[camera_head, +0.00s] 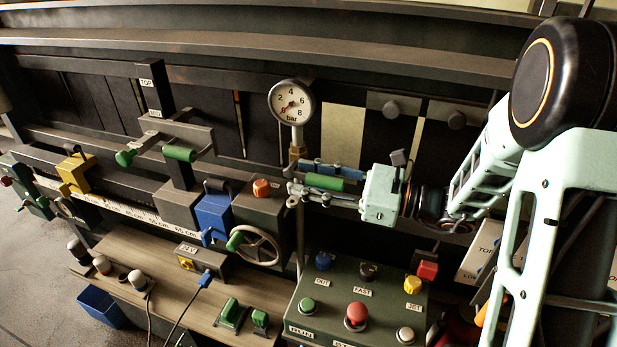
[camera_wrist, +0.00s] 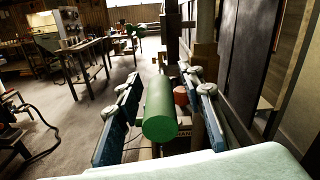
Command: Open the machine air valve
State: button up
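A green cylindrical handle (camera_head: 325,182) lies level below the pressure gauge (camera_head: 292,103), near a vertical pipe (camera_head: 299,235). I cannot read a label that names it as the machine air valve. My gripper (camera_head: 308,180) comes in from the right with its fingers on either side of this handle. In the wrist view the green handle (camera_wrist: 159,110) points end-on at the camera between the two blue fingers (camera_wrist: 160,100). A gap shows on each side of it, so the gripper is open around the handle without closing on it. The handle's far end and valve body are hidden.
A box with an orange knob (camera_head: 262,188) and a handwheel (camera_head: 258,247) stand left of my gripper. Another green handle (camera_head: 179,153) is further left. A control box with coloured buttons (camera_head: 356,315) sits below. Dark panels stand close behind.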

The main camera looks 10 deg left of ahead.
grip_shut()
jog(key=shift+r, duration=0.1)
dwell(0.3)
